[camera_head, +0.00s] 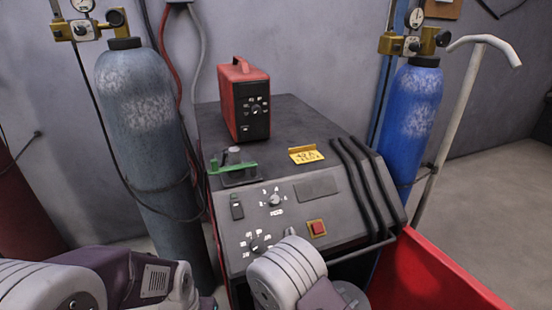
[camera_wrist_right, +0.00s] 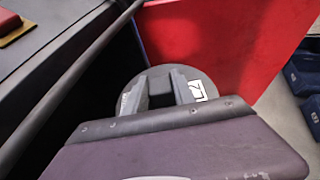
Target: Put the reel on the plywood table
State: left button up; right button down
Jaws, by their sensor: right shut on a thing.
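My right gripper (camera_wrist_right: 172,88) is shut on the grey round reel (camera_wrist_right: 143,88), seen in the right wrist view. The reel's disc shows around and behind the fingers, and its lower part is hidden by the gripper body. A small white label with dark print shows by the right finger. In the head view the reel (camera_head: 352,293) shows partly at the bottom edge, beside my right wrist and in front of the welding machine. My left arm comes in at the bottom left; its gripper is not in view. No plywood table shows in either view.
A dark welding machine (camera_head: 285,195) with a front rail stands close ahead, a red box-shaped unit (camera_head: 245,100) on top. A red panel (camera_head: 430,275) is close on the right. Gas cylinders stand left (camera_head: 145,125) and right (camera_head: 410,110). Blue containers (camera_wrist_right: 305,85) lie beyond the panel.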

pick_arm(q)
notch_tip(320, 180, up, 3)
jog(key=shift+r+p, duration=0.1)
jog(key=shift+p, duration=0.6)
